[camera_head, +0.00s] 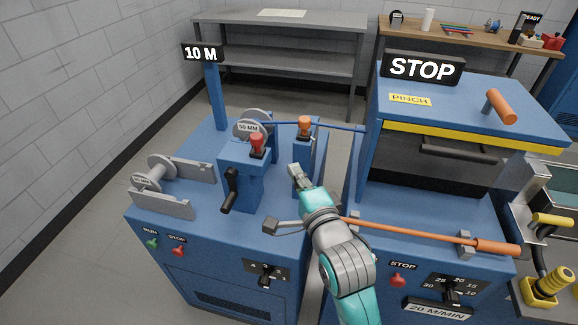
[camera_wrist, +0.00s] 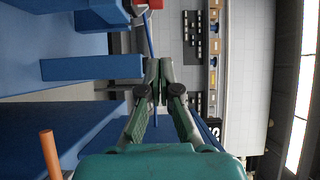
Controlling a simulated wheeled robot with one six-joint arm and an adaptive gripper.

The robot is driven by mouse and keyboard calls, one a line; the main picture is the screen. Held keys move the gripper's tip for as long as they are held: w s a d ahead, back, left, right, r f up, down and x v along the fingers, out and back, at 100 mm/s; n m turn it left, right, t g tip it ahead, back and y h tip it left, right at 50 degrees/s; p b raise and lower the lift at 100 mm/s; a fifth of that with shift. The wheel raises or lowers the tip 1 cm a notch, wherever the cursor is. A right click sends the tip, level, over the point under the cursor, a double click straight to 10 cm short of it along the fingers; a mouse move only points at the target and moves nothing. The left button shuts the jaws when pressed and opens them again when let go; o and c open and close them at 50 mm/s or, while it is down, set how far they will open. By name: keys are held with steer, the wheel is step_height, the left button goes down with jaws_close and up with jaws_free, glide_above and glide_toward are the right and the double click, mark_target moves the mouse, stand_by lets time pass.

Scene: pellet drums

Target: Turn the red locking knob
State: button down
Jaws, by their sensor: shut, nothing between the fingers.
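A red knob (camera_head: 257,143) stands on top of the blue block at the middle of the left machine in the head view. A more orange knob (camera_head: 305,125) tops a second blue post to its right. My gripper (camera_head: 296,171) is shut and empty, in front of the orange knob and to the right of the red one, apart from both in the picture. In the wrist view my gripper (camera_wrist: 158,66) has its fingertips together. A red part (camera_wrist: 154,4) is cut off at the top edge there; I cannot tell which knob it belongs to.
A black crank handle (camera_head: 231,190) sticks out in front of the block. A blue cable (camera_head: 335,127) runs right into the larger machine with the STOP sign (camera_head: 422,68). A grey spool (camera_head: 160,170) sits at left.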

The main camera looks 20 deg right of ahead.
mark_target(249, 160)
steer(key=w+a, duration=0.2)
steer(key=w, duration=0.9)
steer(key=shift+a, duration=0.2)
steer(key=shift+w, duration=0.1)
steer(key=shift+w+a, duration=0.8)
steer(key=shift+a, duration=0.35)
steer(key=shift+w+a, duration=0.8)
steer(key=shift+a, duration=0.3)
